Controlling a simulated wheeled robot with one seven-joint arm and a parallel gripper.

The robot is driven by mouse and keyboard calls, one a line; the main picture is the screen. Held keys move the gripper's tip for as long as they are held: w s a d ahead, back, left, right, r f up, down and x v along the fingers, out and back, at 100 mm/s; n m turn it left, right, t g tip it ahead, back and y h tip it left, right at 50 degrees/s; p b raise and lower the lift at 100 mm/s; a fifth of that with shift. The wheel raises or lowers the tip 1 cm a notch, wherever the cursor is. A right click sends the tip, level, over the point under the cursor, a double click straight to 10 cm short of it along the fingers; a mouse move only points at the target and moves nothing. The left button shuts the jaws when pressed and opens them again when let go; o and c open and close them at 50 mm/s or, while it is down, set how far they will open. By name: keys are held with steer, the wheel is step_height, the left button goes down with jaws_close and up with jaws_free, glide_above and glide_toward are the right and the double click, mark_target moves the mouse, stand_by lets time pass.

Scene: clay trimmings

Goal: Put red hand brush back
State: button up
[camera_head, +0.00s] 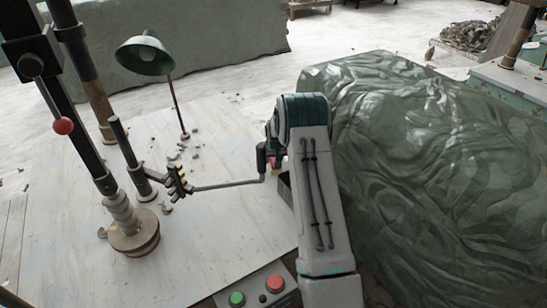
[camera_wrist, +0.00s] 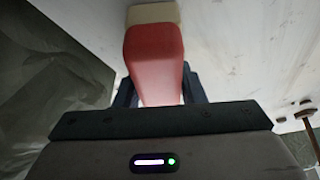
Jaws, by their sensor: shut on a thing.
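The red hand brush (camera_wrist: 153,58) fills the upper middle of the wrist view. Its red body points away from me and a pale beige part shows at its far end. My gripper (camera_wrist: 157,88) is shut on it, with a dark finger on each side of the red body. In the head view my arm reaches over the pale worktop (camera_head: 232,220), and its end hides most of the gripper and brush. Only a small bit of red shows there. I cannot tell whether the brush touches the worktop.
A large green sheeted mound (camera_head: 420,150) stands close on the right of my arm. A green lamp (camera_head: 146,57), a metal rod (camera_head: 225,185) and a post with a round base (camera_head: 134,237) stand left. A button box (camera_head: 257,286) is in front. Clay crumbs lie near the lamp.

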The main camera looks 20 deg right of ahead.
steer(key=shift+r, duration=0.1)
steer(key=shift+f, duration=0.2)
steer(key=o, duration=0.9)
steer(key=shift+r, duration=0.1)
steer(key=shift+r, duration=0.15)
steer(key=b+v, duration=0.2)
steer(key=v, duration=1)
